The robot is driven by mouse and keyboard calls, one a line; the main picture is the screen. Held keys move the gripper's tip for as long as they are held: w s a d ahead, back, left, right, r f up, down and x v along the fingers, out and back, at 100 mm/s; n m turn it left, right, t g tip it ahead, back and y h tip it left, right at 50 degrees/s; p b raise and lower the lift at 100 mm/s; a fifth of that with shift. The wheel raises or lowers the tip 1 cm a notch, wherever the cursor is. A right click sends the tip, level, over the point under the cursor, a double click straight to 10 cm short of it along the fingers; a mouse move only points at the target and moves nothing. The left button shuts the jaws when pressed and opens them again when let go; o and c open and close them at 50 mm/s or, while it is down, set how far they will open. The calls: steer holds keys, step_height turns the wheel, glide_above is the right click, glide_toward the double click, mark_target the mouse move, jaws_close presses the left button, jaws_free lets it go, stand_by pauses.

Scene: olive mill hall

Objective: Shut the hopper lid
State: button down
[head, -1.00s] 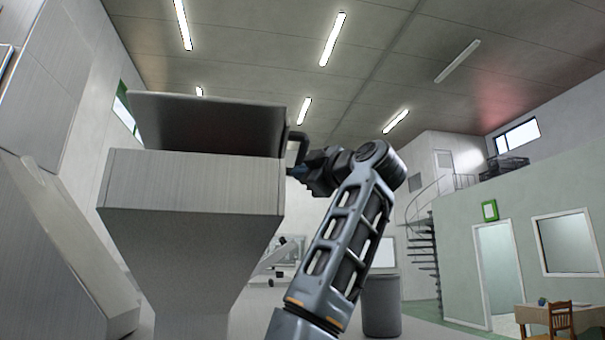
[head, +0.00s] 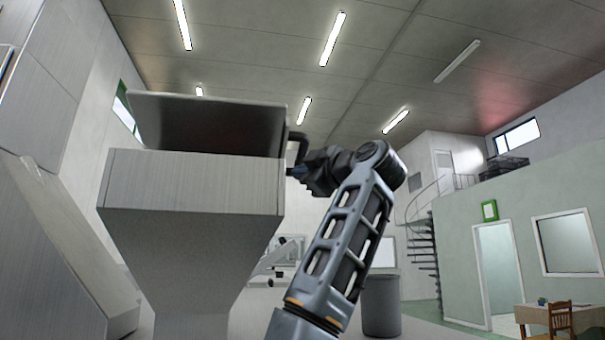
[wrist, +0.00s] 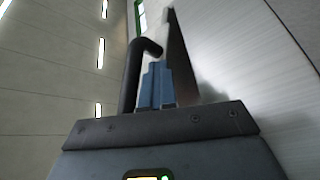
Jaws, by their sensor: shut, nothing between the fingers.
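The grey hopper (head: 195,185) stands at left centre in the head view, a wide box top over a tapering funnel. Its lid (head: 210,122) is open, tilted up above the rim with its dark underside showing. A dark bent handle (head: 301,138) sticks out at the lid's right side. My gripper (head: 291,171) is at the hopper's right, just below the handle. In the wrist view, my blue fingers (wrist: 157,70) are shut and empty, between the handle (wrist: 130,75) on the left and the lid's dark edge (wrist: 181,55) on the right. I cannot tell whether they touch either.
A metal chute (head: 75,225) runs along the hopper's left. A grey bin (head: 381,305) stands on the floor behind my arm. A wooden chair (head: 560,318) and table are far right, near a spiral stair (head: 422,240). The space right of my arm looks clear.

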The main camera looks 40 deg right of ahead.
steer(key=c, duration=1.8)
jaws_free()
steer(key=o, duration=0.6)
steer(key=shift+c, duration=0.2)
steer(key=shift+s, duration=0.1)
steer(key=b+v, duration=0.2)
steer(key=v, duration=0.5)
steer(key=shift+s, duration=0.3)
steer(key=shift+f, duration=0.1)
